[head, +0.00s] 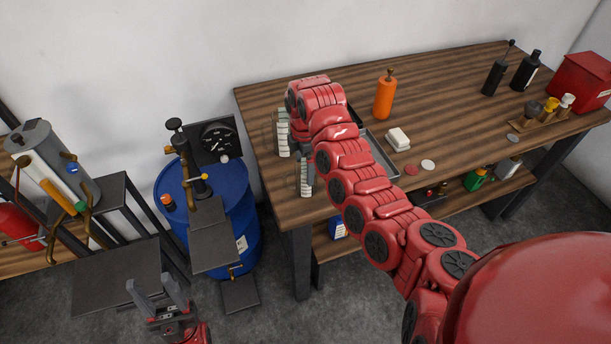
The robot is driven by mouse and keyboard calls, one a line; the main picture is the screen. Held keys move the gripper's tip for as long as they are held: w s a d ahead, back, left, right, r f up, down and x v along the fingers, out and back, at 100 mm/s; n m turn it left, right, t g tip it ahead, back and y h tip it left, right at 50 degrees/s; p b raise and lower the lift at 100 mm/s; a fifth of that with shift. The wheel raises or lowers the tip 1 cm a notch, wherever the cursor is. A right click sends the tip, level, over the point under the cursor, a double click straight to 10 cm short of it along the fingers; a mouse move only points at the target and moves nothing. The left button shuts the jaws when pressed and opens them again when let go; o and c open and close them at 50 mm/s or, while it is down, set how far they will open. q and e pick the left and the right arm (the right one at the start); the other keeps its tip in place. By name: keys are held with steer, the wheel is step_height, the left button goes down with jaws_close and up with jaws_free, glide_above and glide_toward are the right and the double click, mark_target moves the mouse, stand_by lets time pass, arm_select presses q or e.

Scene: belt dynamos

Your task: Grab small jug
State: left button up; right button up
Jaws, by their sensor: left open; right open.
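A small clear jug (305,179) with a pale graduated scale stands near the left front edge of the wooden table. A taller clear jug (282,136) with a similar scale is just behind it. My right gripper (300,152) is at these two jugs, mostly hidden behind my red wrist; I cannot tell whether it touches either one. It is open. My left gripper (152,284) is open and empty, low at the bottom left, away from the table.
On the wooden table (440,95) are a metal tray (382,155) partly behind my arm, an orange bottle (384,97), white blocks (398,138), dark bottles and a red box (582,82). A blue barrel (232,195) and a dark metal stand are left of the table.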

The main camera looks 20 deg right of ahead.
steer(key=f+p, duration=0.2)
steer(key=f, duration=0.1)
steer(key=f+p, duration=0.1)
steer(key=f, duration=0.1)
steer(key=shift+s+f, duration=0.15)
steer(key=shift+s, duration=0.1)
steer(key=shift+d+f, duration=0.1)
steer(key=shift+f, duration=0.15)
steer(key=c, duration=1.4)
steer(key=shift+w+r, duration=0.1)
